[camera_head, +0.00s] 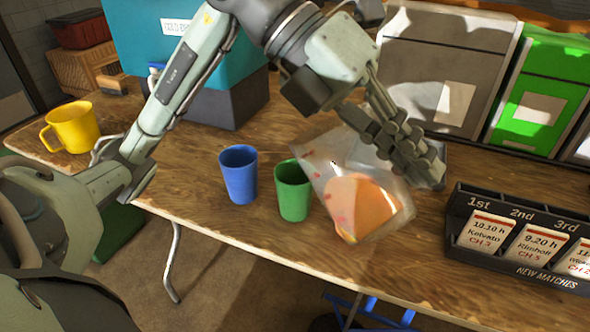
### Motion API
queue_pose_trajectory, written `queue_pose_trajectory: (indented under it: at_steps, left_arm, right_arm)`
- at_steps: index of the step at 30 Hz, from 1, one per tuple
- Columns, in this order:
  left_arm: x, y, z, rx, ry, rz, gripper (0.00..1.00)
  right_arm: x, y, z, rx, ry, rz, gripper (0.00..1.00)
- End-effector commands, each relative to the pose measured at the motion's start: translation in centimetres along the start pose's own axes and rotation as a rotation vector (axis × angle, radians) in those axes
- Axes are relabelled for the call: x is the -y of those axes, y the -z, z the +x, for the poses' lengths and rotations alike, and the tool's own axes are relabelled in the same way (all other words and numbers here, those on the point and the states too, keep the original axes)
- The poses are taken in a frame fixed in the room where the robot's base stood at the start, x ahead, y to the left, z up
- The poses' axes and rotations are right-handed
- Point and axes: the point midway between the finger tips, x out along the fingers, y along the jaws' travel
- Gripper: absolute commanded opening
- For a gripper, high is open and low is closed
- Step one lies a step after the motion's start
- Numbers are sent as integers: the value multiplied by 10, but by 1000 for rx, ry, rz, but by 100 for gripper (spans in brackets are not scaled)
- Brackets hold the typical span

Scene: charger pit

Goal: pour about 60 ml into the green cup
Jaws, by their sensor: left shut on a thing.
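The green cup (292,193) stands upright on the wooden table (215,215), just right of a blue cup (239,176). My left gripper (408,155) is shut on a clear jug (322,170) holding orange liquid (360,203). The jug is tilted, with its open end toward the left, beside and partly above the green cup. I see no clear stream between jug and cup. The green cup's inside looks dark, and I cannot tell whether it holds liquid. My right gripper is not in view.
A yellow mug (73,128) stands at the far left. A teal cooler (185,40) is behind the cups. Grey (440,65) and green (545,90) cases stand at the back right. A black match-card holder (520,240) sits at the right. The front edge is near the cups.

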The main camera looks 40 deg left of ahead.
Motion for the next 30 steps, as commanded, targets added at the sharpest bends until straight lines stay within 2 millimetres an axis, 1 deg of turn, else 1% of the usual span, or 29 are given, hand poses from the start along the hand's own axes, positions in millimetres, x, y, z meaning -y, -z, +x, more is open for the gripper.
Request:
queue_pose_trajectory:
  at_steps: [19, 23, 30]
  left_arm:
    - [1, 0, 1, 1, -13, 8, 0]
    - [2, 2, 5, -1, -57, 26, 0]
    - [2, 9, 21, -9, -196, 78, 0]
  right_arm:
    - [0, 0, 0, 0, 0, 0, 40]
    - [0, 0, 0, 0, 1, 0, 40]
    - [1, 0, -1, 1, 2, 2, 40]
